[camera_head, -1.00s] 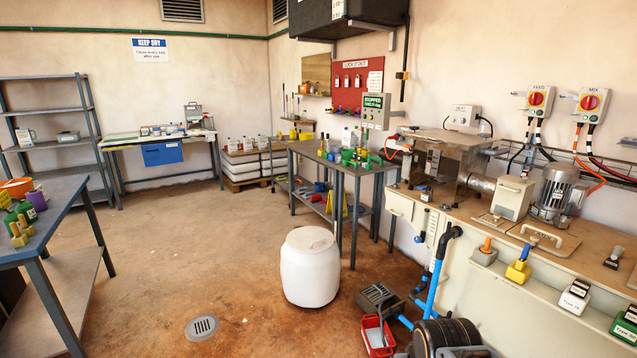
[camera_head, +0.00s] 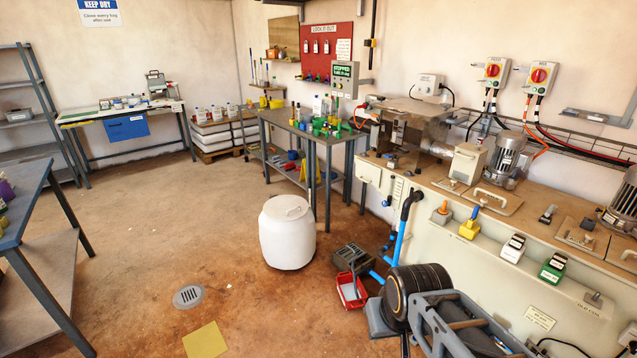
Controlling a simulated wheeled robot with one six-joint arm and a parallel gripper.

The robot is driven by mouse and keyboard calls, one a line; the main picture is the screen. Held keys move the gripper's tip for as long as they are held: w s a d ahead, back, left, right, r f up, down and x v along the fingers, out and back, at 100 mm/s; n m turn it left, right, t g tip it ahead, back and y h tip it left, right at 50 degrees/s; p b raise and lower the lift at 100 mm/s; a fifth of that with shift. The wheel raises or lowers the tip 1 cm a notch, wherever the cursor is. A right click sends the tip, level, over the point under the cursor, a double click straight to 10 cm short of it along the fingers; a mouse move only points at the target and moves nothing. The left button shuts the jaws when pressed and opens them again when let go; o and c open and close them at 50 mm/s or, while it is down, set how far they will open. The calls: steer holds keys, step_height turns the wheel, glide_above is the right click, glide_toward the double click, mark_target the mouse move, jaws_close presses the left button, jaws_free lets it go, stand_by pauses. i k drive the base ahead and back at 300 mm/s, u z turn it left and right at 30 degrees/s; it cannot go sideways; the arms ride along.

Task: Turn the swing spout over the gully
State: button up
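A blue upright pipe (camera_head: 399,243) with a black bent top (camera_head: 411,203) stands at the front of the long bench, right of centre. It looks like the swing spout, its bent end leaning up to the right. A grey slatted box (camera_head: 350,257) sits on the floor to the left of the pipe's foot and may be the gully. The spout's outlet and how it lines up with the box are too small to tell. A round floor drain (camera_head: 188,296) lies farther left in the open floor.
A white drum (camera_head: 287,232) stands left of the slatted box. A red tray (camera_head: 350,291) lies before the box.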

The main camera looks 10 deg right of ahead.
mark_target(364, 268)
steer(key=u, duration=0.55)
steer(key=i, duration=1.75)
steer(key=z, duration=0.8)
steer(key=i, duration=0.9)
steer(key=z, duration=0.7)
